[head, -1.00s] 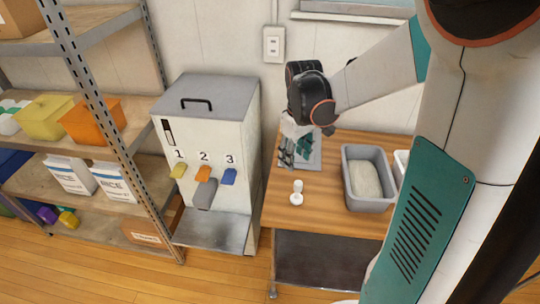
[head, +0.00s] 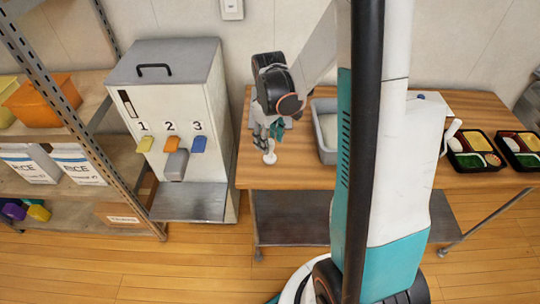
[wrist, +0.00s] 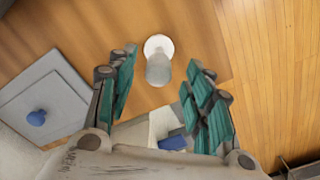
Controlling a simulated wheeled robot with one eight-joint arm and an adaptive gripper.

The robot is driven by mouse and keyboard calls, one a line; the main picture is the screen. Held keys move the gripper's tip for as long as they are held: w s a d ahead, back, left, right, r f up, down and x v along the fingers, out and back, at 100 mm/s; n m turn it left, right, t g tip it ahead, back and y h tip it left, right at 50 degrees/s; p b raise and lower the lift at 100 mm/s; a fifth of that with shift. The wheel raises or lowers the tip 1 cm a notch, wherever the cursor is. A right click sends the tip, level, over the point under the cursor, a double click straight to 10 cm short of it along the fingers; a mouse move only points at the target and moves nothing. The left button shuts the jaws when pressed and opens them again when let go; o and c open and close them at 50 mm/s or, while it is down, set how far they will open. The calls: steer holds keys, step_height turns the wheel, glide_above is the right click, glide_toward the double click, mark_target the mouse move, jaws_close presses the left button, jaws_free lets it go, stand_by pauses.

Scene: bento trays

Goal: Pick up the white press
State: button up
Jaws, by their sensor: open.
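The white press (head: 269,157) stands upright on the wooden table near its left front corner. My gripper (head: 268,132) is above the press in the head view. In the wrist view my gripper (wrist: 162,75) has its teal-padded fingers spread wide, with nothing held between them. I cannot tell how high the fingertips are above the press.
A grey bin (head: 326,150) stands right of the press, partly hidden by my arm. A grey board with a blue knob (wrist: 37,118) lies left in the wrist view. Bento trays (head: 476,161) sit at the table's right. A dispenser (head: 130,98) stands left of the table.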

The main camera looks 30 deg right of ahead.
mark_target(270, 151)
step_height(270, 151, down, 4)
steer(key=shift+d+r+b, duration=0.1)
steer(key=shift+b, duration=0.5)
steer(key=shift+c, duration=0.6)
jaws_close()
steer(key=shift+r, duration=0.1)
